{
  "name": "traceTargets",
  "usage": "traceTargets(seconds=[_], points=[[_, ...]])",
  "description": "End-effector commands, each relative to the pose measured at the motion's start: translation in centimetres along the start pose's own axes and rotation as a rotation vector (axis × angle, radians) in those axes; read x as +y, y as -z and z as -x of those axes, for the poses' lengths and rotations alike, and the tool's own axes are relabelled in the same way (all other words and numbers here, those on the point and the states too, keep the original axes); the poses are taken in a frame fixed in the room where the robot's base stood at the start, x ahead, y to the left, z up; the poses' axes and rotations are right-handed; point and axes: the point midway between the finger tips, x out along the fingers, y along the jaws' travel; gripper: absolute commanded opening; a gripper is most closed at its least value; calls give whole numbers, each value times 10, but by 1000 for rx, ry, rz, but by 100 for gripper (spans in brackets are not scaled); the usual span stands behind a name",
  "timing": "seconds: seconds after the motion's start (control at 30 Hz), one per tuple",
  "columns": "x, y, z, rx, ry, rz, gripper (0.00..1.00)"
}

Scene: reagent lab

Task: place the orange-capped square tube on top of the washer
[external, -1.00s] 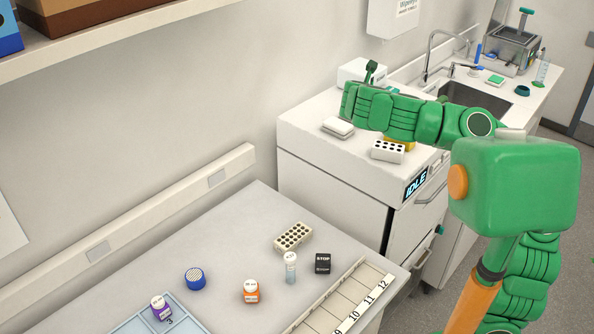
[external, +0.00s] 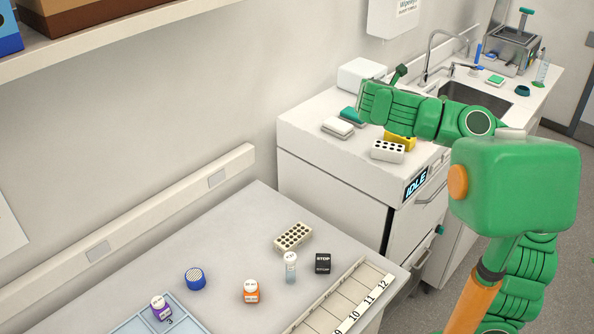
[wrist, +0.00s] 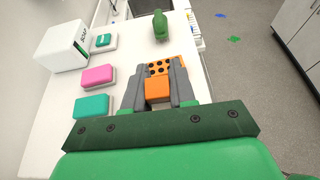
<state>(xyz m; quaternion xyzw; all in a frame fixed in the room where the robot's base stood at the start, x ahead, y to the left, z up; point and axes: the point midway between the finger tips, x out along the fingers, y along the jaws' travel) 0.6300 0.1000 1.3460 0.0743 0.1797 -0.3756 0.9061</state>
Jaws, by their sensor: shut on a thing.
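My gripper (wrist: 158,94) is shut on a square orange-topped piece, the orange-capped square tube (wrist: 158,88), which shows between the two grey fingers in the wrist view. The tube's lower part is hidden. In the external view the gripper end is hidden by the green arm, above the washer top. The washer (external: 335,185) is the white cabinet with the IDLE display (external: 415,184) on its front. Its white top also shows in the wrist view (wrist: 125,60). I cannot tell whether the tube touches the top.

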Motion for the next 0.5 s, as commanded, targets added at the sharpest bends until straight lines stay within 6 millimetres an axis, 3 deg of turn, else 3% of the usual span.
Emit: traceTargets(seconds=[0.2,0.5], points=[[0,20,-8,2,0,1,0],[17,27,-24,1,1,0,0]])
